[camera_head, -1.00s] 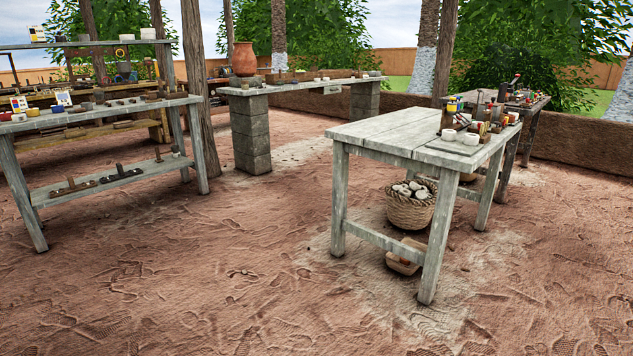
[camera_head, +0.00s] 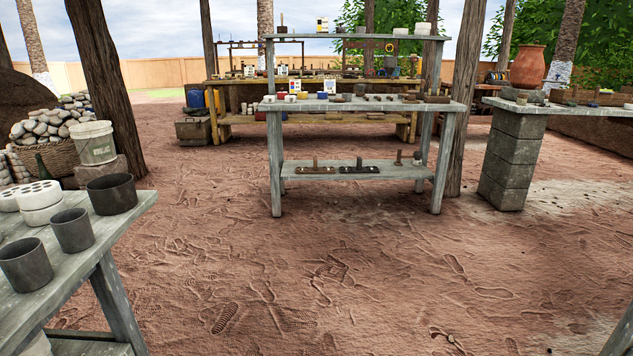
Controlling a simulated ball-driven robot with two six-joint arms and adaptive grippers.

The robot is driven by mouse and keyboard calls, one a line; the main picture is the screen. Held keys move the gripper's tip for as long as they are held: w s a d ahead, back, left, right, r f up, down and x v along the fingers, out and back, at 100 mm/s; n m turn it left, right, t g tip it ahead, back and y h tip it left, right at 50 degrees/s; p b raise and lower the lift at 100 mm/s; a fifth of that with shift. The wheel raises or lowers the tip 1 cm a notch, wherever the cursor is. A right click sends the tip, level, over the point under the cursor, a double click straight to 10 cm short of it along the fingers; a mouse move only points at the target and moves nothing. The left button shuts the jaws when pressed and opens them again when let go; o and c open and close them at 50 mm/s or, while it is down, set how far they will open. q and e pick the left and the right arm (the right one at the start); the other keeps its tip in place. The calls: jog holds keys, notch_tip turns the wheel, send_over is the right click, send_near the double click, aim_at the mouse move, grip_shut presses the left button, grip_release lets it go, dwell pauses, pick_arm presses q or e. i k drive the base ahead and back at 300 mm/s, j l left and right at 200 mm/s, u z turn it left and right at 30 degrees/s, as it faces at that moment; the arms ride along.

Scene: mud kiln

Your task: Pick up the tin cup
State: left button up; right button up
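Several dark grey, open-topped vessels stand upright on a weathered grey table at the left edge: a front one (camera_head: 26,265), a middle one (camera_head: 72,230) and a larger one behind (camera_head: 111,194). I cannot tell whether any of these is the tin cup. Several small cups and pots stand on the grey shelf table (camera_head: 395,104) in the middle distance, too small to identify. Neither of my grippers is in view.
The left table (camera_head: 88,243) juts in at the lower left beside white perforated blocks (camera_head: 38,202). A white bucket (camera_head: 94,143) and a stone-filled basket (camera_head: 47,158) stand behind. A block-legged table (camera_head: 512,152) is at right. Sandy ground (camera_head: 260,265) is open in the centre.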

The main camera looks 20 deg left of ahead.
aim_at(25, 262)
jog(key=i+j+u, duration=0.1)
jog(key=i+u, duration=0.3)
jog(key=i, duration=0.75)
jog(key=i+l+u, duration=0.1)
jog(key=i+u, duration=0.3)
jog(key=i+l+u, duration=0.2)
jog(key=u, duration=0.25)
